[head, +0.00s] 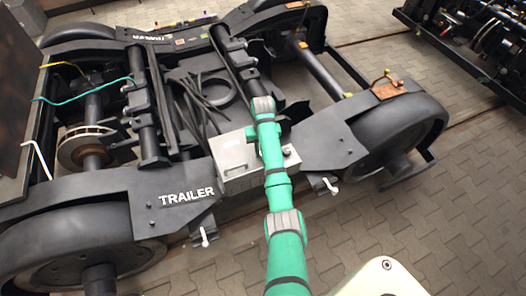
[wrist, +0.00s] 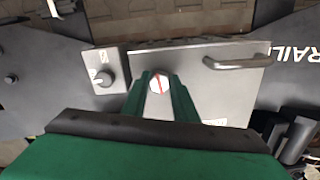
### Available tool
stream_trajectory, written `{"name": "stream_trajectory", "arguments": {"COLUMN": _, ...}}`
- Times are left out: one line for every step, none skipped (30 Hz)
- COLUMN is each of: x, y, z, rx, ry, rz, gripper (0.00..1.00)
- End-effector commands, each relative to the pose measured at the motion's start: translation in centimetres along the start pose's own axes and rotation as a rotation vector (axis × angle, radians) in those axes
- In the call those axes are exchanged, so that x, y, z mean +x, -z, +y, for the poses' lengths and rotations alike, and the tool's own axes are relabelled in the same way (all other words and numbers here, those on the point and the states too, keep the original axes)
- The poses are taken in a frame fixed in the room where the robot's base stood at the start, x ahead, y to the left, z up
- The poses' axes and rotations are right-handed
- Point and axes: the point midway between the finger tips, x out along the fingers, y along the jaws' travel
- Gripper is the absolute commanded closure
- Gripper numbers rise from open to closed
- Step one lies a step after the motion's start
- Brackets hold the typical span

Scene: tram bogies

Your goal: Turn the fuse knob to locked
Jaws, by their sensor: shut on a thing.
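The fuse knob (wrist: 160,84) shows in the wrist view as a round knob with a white face and a slanted red mark. It sits on the front of a grey metal box (wrist: 197,56). My gripper (wrist: 161,78) is shut on it, with one green finger on each side. The lower part of the knob is hidden by the fingers. In the head view the grey box (head: 232,156) stands on the bogie frame, and my arm covers the knob and fingertips.
A second, grey knob (wrist: 104,78) sits on a small box to the left in the wrist view. A bar handle (wrist: 237,61) stands out from the grey box at the right. The dark bogie frame (head: 176,204) reads TRAILER. Paved floor (head: 440,215) is open at the right.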

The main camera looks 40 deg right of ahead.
Motion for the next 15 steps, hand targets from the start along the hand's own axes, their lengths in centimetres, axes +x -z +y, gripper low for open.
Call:
{"name": "stream_trajectory", "arguments": {"x": 0.08, "y": -0.04, "z": -0.1, "rx": 0.026, "ry": 0.001, "rz": -0.001, "gripper": 0.96}}
{"name": "stream_trajectory", "arguments": {"x": 0.07, "y": -0.04, "z": -0.07, "rx": 0.042, "ry": 0.0, "rz": -0.001, "gripper": 0.96}}
{"name": "stream_trajectory", "arguments": {"x": 0.06, "y": -0.04, "z": -0.05, "rx": 0.063, "ry": 0.0, "rz": -0.001, "gripper": 0.96}}
{"name": "stream_trajectory", "arguments": {"x": 0.05, "y": -0.03, "z": -0.08, "rx": 0.076, "ry": 0.0, "rz": -0.001, "gripper": 0.96}}
{"name": "stream_trajectory", "arguments": {"x": 0.05, "y": -0.03, "z": -0.11, "rx": 0.087, "ry": 0.0, "rz": -0.001, "gripper": 0.96}}
{"name": "stream_trajectory", "arguments": {"x": 0.04, "y": -0.02, "z": -0.1, "rx": 0.103, "ry": 0.0, "rz": -0.001, "gripper": 0.96}}
{"name": "stream_trajectory", "arguments": {"x": 0.03, "y": -0.02, "z": -0.07, "rx": 0.113, "ry": 0.0, "rz": -0.001, "gripper": 0.96}}
{"name": "stream_trajectory", "arguments": {"x": 0.03, "y": -0.01, "z": -0.05, "rx": 0.122, "ry": 0.0, "rz": -0.001, "gripper": 0.96}}
{"name": "stream_trajectory", "arguments": {"x": 0.02, "y": -0.01, "z": -0.03, "rx": 0.133, "ry": -0.001, "rz": -0.001, "gripper": 0.96}}
{"name": "stream_trajectory", "arguments": {"x": 0.02, "y": -0.01, "z": -0.03, "rx": 0.14, "ry": -0.001, "rz": 0.0, "gripper": 0.96}}
{"name": "stream_trajectory", "arguments": {"x": 0.01, "y": 0.0, "z": -0.03, "rx": 0.145, "ry": -0.001, "rz": 0.0, "gripper": 0.96}}
{"name": "stream_trajectory", "arguments": {"x": 0.01, "y": 0.0, "z": -0.02, "rx": 0.151, "ry": -0.001, "rz": 0.0, "gripper": 0.96}}
{"name": "stream_trajectory", "arguments": {"x": 0.0, "y": 0.01, "z": -0.02, "rx": 0.155, "ry": -0.001, "rz": 0.0, "gripper": 0.96}}
{"name": "stream_trajectory", "arguments": {"x": 0.0, "y": 0.01, "z": -0.02, "rx": 0.158, "ry": -0.001, "rz": 0.0, "gripper": 0.96}}
{"name": "stream_trajectory", "arguments": {"x": -0.01, "y": 0.01, "z": -0.02, "rx": 0.161, "ry": -0.001, "rz": 0.0, "gripper": 0.96}}
